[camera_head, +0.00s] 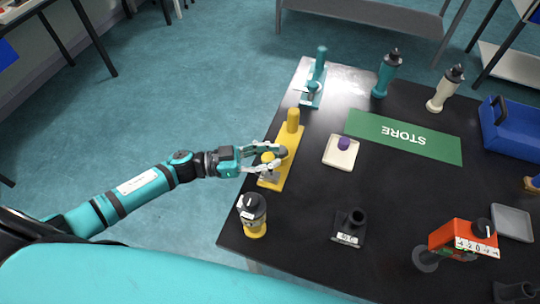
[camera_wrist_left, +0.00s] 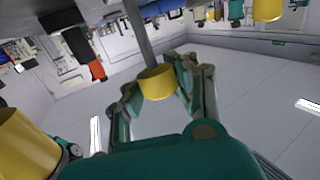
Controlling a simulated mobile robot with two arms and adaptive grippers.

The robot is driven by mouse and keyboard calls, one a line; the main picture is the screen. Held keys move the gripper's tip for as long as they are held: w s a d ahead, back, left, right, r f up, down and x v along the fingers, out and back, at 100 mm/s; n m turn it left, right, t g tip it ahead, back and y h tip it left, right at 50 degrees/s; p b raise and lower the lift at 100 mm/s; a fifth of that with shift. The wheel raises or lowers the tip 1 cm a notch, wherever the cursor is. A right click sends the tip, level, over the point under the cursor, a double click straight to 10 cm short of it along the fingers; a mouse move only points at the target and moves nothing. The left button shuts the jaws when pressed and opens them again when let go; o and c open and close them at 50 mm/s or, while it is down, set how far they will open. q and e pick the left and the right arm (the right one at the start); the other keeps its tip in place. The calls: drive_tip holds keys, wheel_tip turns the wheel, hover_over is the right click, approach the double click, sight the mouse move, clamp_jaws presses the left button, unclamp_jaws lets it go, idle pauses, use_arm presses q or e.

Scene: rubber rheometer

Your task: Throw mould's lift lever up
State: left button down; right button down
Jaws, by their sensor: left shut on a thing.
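A yellow fixture (camera_head: 285,167) with an upright yellow post (camera_head: 293,120) stands on the left edge of the black table. Its lever, a grey rod (camera_wrist_left: 138,30) with a yellow knob (camera_wrist_left: 157,83), shows in the left wrist view. My left gripper (camera_head: 268,156) is shut on the yellow knob, one finger on each side, at the near part of the fixture. In the head view the fingers partly hide the knob. A similar teal fixture (camera_head: 312,88) stands farther back. My right gripper is not in view.
A yellow-based bottle (camera_head: 254,216) stands near the front left corner. A white tile with a purple knob (camera_head: 343,145), a dark stand (camera_head: 350,228) and a green STORE mat (camera_head: 404,137) lie to the right. An orange device (camera_head: 463,240) and blue crate (camera_head: 512,132) are farther right.

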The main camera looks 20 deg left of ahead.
use_arm(q)
drive_tip(key=shift+f, duration=0.1)
idle(0.3)
drive_tip(key=shift+a+f+b, duration=0.1)
drive_tip(key=shift+f+b, duration=0.15)
drive_tip(key=shift+b, duration=0.2)
drive_tip(key=a+n+h+b, duration=0.1)
drive_tip(key=b, duration=0.1)
drive_tip(key=a+f+n+t+h+b, duration=0.1)
drive_tip(key=b, duration=0.2)
drive_tip(key=shift+a+f+t+h+b, duration=0.2)
drive_tip(key=shift+a+t+h+b, duration=0.05)
drive_tip(key=shift+t+h+b, duration=0.1)
drive_tip(key=shift+s+a+n+t+h+b, duration=0.1)
drive_tip(key=shift+a+n+t+h+b, duration=0.15)
drive_tip(key=shift+a+n+t+b, duration=0.15)
drive_tip(key=shift+d+r, duration=0.1)
drive_tip(key=c, duration=1)
unclamp_jaws()
drive_tip(key=shift+r, duration=0.15)
drive_tip(key=shift+o, duration=0.3)
drive_tip(key=shift+r, duration=0.15)
